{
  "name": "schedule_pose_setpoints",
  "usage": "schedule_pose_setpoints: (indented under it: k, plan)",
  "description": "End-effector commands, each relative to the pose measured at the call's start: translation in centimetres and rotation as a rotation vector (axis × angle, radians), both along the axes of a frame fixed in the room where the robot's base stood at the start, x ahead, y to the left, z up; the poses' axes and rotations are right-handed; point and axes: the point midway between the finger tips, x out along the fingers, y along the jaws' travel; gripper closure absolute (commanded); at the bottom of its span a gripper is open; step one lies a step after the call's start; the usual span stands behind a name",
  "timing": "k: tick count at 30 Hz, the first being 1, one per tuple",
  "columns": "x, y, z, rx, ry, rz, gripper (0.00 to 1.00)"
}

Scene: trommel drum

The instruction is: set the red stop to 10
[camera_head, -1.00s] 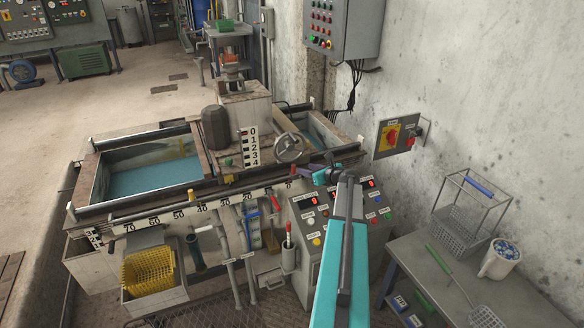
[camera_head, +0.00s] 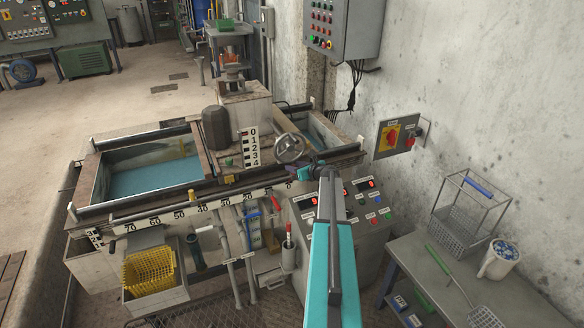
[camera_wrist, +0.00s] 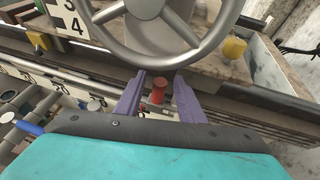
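The red stop (camera_wrist: 158,88) is a small upright red cylinder on a grey block, seen just below the handwheel in the wrist view. My gripper (camera_wrist: 157,98) is open, with one purple finger to each side of the stop. I cannot tell whether either finger touches it. In the head view my gripper (camera_head: 306,173) is at the right, zero end of the white number scale (camera_head: 166,217), which rises to 70 toward the left. There my gripper and arm hide the stop, so its exact reading cannot be told.
The grey handwheel (camera_head: 290,148) stands close above my gripper, and its rim (camera_wrist: 119,48) fills the top of the wrist view. A control panel (camera_head: 366,214) with buttons is below and right.

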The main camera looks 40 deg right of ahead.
Motion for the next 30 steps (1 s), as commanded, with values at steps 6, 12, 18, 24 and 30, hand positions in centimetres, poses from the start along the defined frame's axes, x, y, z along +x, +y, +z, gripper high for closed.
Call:
schedule_pose_setpoints:
  k: [6, 12, 18, 24, 30]
  plan:
    - [1.4, -0.3, -0.5, -0.001, 0.0, 0.0, 0.64]
    - [1.6, -0.3, -0.7, 0.0, 0.0, -0.001, 0.64]
    - [1.6, -0.3, -0.7, 0.0, 0.0, -0.001, 0.64]
    - [1.6, -0.3, -0.7, 0.0, 0.0, 0.0, 0.98]
    - [1.6, -0.3, -0.7, 0.0, 0.0, 0.0, 1.0]
